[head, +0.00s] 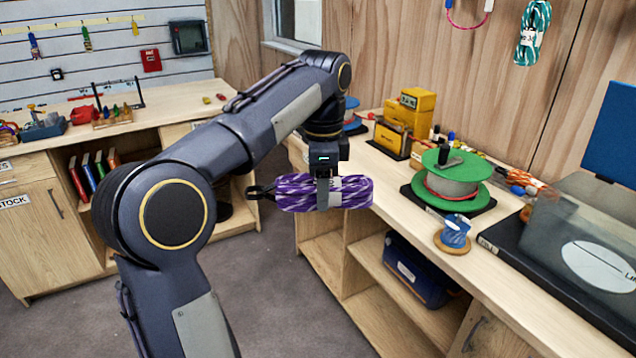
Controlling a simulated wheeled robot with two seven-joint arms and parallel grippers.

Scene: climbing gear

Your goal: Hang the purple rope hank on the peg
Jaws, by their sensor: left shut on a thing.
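The purple rope hank (348,190) is a purple and white bundle with a pale label and a dark loop at its left end. My left gripper (324,192) is shut around its middle and holds it level, in the air in front of the right-hand workbench's edge. A teal rope hank (532,35) hangs on the wooden wall at the upper right; the support behind it is hidden or too small to tell. I cannot make out a free peg. My right gripper is not in view.
The right-hand workbench (468,238) carries a green spool (450,180), yellow boxes (404,125), a small blue spool (454,232) and a clear-lidded machine (590,240). A blue panel (612,135) stands at the right edge. A blue bag (415,268) sits on the shelf below.

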